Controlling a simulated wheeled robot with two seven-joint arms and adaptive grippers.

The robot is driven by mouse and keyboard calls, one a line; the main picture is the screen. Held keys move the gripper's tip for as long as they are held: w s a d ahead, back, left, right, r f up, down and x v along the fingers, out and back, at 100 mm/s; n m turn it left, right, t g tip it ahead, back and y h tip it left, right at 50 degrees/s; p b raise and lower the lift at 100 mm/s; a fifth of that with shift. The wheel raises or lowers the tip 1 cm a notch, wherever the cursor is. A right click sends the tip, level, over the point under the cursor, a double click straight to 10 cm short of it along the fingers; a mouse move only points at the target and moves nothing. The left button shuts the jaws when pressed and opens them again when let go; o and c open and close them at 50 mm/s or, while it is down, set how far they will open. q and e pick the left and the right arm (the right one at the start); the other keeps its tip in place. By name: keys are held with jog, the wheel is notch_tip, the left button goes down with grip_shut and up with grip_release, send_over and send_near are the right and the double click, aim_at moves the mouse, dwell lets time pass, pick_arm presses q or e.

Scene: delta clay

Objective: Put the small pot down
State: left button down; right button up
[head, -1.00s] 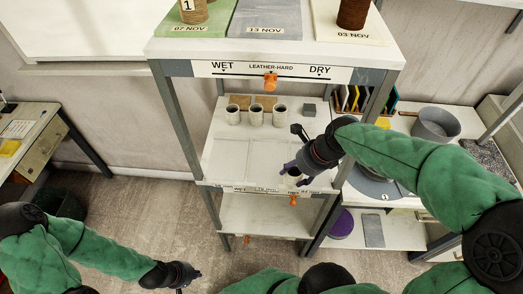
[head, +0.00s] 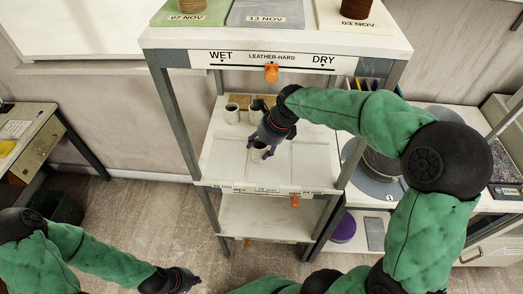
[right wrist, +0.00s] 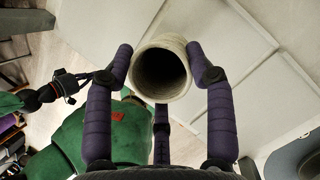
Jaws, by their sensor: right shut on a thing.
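The small pot (head: 260,151) is a pale, open-topped cylinder with a dark inside. It is over the front middle of the rack's middle shelf (head: 222,160); I cannot tell whether its base touches the shelf. My right gripper (head: 263,146) is shut on it, and the right wrist view shows the pot (right wrist: 160,70) between the purple fingers (right wrist: 161,75). My left gripper (head: 188,279) is low at the bottom of the head view, away from the rack; whether it is open or shut is unclear.
A WET to DRY label strip (head: 272,62) runs along the upper shelf edge. An orange marker (head: 271,73) hangs there. Bare shelf lies right of the held pot.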

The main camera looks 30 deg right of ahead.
jog(key=shift+f+b, duration=0.3)
jog(key=shift+f, duration=0.65)
jog(key=shift+r, duration=0.1)
jog(key=shift+f, duration=0.2)
jog(key=o, duration=1.3)
